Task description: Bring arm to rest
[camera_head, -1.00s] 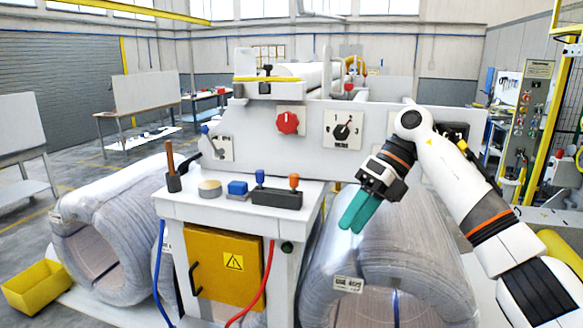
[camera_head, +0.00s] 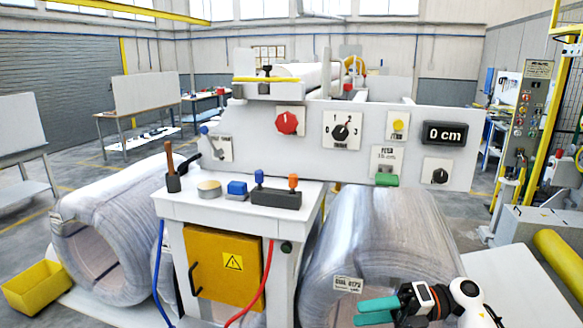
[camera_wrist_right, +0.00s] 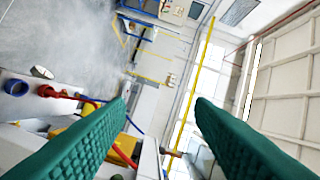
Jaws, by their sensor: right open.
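My right gripper (camera_head: 378,311) has teal fingers and is low at the bottom right of the head view, in front of the right wrapped coil (camera_head: 385,240). Its fingers point left and are parted, with nothing between them. In the right wrist view the two textured teal fingers (camera_wrist_right: 160,125) stand wide apart and empty. My right arm runs off the bottom edge of the head view. My left gripper is not in view.
The machine panel (camera_head: 270,130) carries a red knob (camera_head: 289,122), a dial and a display reading 0 cm (camera_head: 444,133). A white table (camera_head: 180,207) holds a tape roll and small tools. Another wrapped coil (camera_head: 75,222) and a yellow bin (camera_head: 37,287) are at left.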

